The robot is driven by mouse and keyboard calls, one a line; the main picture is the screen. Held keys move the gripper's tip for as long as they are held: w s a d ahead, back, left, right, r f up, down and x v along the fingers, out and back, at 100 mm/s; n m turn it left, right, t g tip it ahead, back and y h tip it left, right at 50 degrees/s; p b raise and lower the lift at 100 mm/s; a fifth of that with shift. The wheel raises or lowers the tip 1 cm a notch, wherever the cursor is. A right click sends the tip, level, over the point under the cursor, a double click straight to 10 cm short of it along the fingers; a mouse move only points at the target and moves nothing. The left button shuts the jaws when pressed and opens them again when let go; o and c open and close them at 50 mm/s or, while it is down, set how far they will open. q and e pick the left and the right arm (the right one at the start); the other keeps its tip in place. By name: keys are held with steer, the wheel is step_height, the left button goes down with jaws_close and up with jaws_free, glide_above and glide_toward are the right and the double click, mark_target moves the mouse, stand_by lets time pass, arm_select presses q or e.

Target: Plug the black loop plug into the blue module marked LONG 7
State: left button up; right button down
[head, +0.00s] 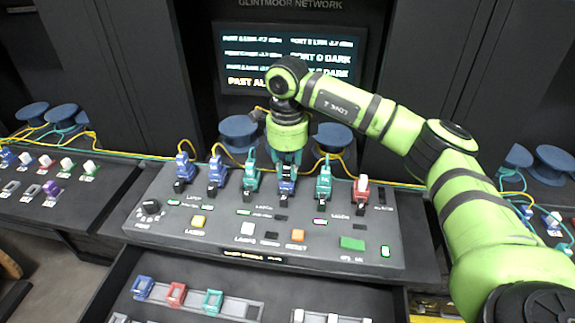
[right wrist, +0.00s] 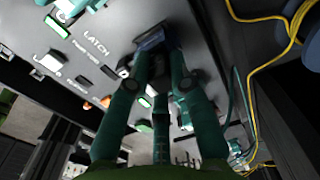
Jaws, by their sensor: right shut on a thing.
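My right gripper (head: 288,164) reaches down from above onto a blue module (head: 287,187), the fourth in the row on the sloped console. It is shut, with its fingertips at the module's top end. The black loop plug is mostly hidden between the fingers, and I cannot tell how deep it sits. The LONG 7 mark is too small to read. My left gripper is not in view.
Two blue modules (head: 216,173) with yellow cables, teal modules (head: 250,178) and a red one (head: 361,189) stand close along the row. A lit screen (head: 245,58) is behind. An open drawer below holds spare modules (head: 176,293). Yellow cables run behind the row.

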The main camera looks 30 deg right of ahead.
steer(key=c, duration=1)
jaws_free()
steer(key=shift+c, duration=0.2)
step_height(320, 180, up, 12)
